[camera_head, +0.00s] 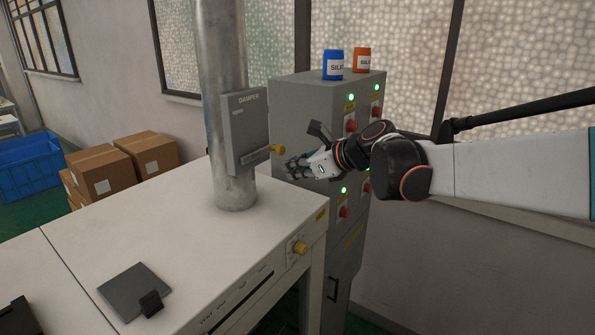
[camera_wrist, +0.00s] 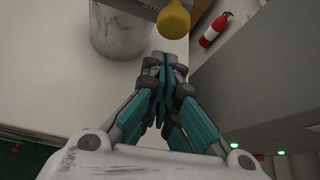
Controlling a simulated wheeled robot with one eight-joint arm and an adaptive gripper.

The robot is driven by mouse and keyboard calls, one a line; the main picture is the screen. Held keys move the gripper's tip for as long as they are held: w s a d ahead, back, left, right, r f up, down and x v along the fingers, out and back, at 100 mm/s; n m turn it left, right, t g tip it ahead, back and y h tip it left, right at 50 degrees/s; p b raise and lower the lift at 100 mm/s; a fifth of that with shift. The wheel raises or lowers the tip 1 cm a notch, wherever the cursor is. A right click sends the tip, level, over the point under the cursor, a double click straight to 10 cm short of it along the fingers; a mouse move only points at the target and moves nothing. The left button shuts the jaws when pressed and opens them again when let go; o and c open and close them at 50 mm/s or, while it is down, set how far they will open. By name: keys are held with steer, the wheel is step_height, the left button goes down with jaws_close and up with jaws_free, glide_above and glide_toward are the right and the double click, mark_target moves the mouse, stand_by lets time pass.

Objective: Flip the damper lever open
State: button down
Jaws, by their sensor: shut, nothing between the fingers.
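The damper box (camera_head: 246,130) is a grey panel marked DAMPER on a vertical metal pipe (camera_head: 222,70). Its lever has a yellow knob (camera_head: 277,149) and sticks out to the right from the lower part of the box. The knob also shows at the top of the wrist view (camera_wrist: 174,20). My gripper (camera_head: 290,168) is shut and empty, just right of and slightly below the knob in the head view. In the wrist view my fingertips (camera_wrist: 166,62) are together, with a gap between them and the knob.
A grey cabinet (camera_head: 290,100) with green lights and red knobs stands behind my gripper. The white bench (camera_head: 150,215) carries a dark plate (camera_head: 134,290). A fire extinguisher (camera_wrist: 215,30) shows in the wrist view.

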steer(key=shift+a+r, duration=0.15)
steer(key=shift+r, duration=0.5)
steer(key=shift+s, duration=0.15)
